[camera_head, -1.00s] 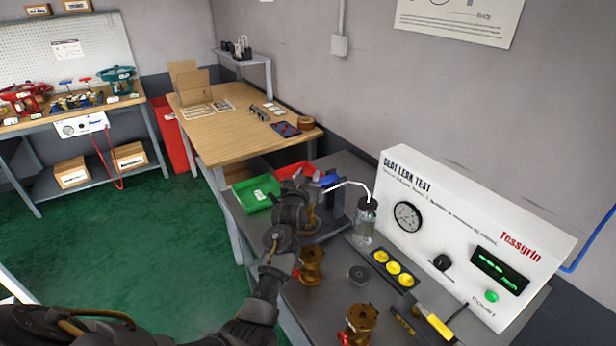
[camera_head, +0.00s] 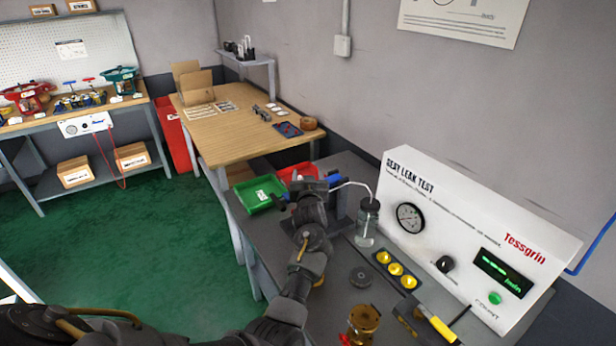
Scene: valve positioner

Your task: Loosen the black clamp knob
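My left gripper (camera_head: 308,208) is at the clamp fixture on the grey bench, seen from behind along its arm. Its dark body hides most of the fixture, and I cannot tell whether its fingers are apart or closed on anything. The fixture shows as a dark upright (camera_head: 345,203) with a blue part (camera_head: 333,180) on top and a thin tube running to a jar. I cannot pick out the black clamp knob; it may be hidden behind the gripper. My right gripper is not in view.
A glass jar (camera_head: 367,225) stands right of the fixture, before the white leak test panel (camera_head: 470,235). Green (camera_head: 258,193) and red (camera_head: 298,172) trays lie behind. Yellow caps (camera_head: 397,269), a dark disc (camera_head: 360,277) and a brass valve body (camera_head: 362,325) sit nearer.

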